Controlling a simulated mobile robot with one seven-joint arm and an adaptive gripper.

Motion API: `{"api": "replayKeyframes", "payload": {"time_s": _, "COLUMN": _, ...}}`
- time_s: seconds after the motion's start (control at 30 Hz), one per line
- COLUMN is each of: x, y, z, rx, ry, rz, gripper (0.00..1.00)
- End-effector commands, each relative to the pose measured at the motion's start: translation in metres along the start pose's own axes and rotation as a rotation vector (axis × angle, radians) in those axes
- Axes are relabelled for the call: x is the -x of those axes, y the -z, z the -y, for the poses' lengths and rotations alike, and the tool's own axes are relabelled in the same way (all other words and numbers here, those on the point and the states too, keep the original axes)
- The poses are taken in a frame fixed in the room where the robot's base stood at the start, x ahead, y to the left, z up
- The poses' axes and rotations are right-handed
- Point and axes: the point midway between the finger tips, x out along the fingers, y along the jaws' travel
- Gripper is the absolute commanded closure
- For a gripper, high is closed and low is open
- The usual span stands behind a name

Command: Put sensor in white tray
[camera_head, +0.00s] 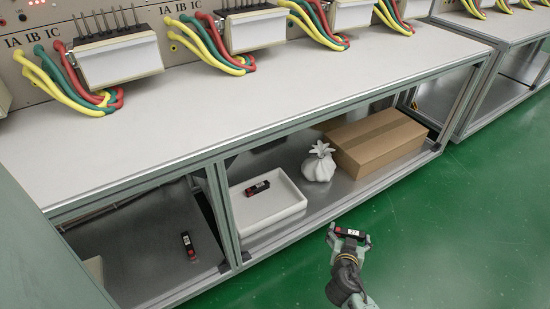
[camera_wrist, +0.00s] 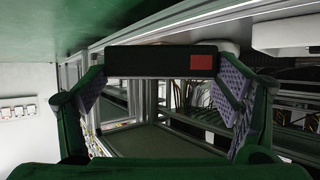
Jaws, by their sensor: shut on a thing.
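My gripper (camera_head: 349,238) is in front of the lower shelf, over the green floor, to the right of the white tray. It is shut on a small black sensor with a red end (camera_wrist: 155,63), which spans between the two fingers in the wrist view. The white tray (camera_head: 268,210) lies on the lower shelf and holds one similar black and red sensor (camera_head: 257,188). Another black and red sensor (camera_head: 188,243) lies on the lower shelf in the left bay.
A white knotted bag (camera_head: 319,163) stands right of the tray, then a cardboard box (camera_head: 379,143). A frame post (camera_head: 228,217) stands left of the tray. The worktop (camera_head: 180,125) overhangs the shelf. The front of the tray has bare floor (camera_head: 440,230) before it.

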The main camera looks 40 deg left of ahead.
Motion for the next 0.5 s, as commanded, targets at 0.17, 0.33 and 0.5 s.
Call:
{"api": "replayKeyframes", "payload": {"time_s": 0.17, "x": -0.002, "y": -0.015, "z": 0.095, "rx": 0.193, "ry": 0.398, "rz": -0.001, "gripper": 0.45}}
{"api": "replayKeyframes", "payload": {"time_s": 0.33, "x": 0.014, "y": -0.013, "z": 0.149, "rx": 0.310, "ry": 0.629, "rz": -0.003, "gripper": 0.45}}
{"api": "replayKeyframes", "payload": {"time_s": 0.5, "x": 0.022, "y": -0.009, "z": 0.172, "rx": 0.349, "ry": 0.718, "rz": -0.002, "gripper": 0.45}}
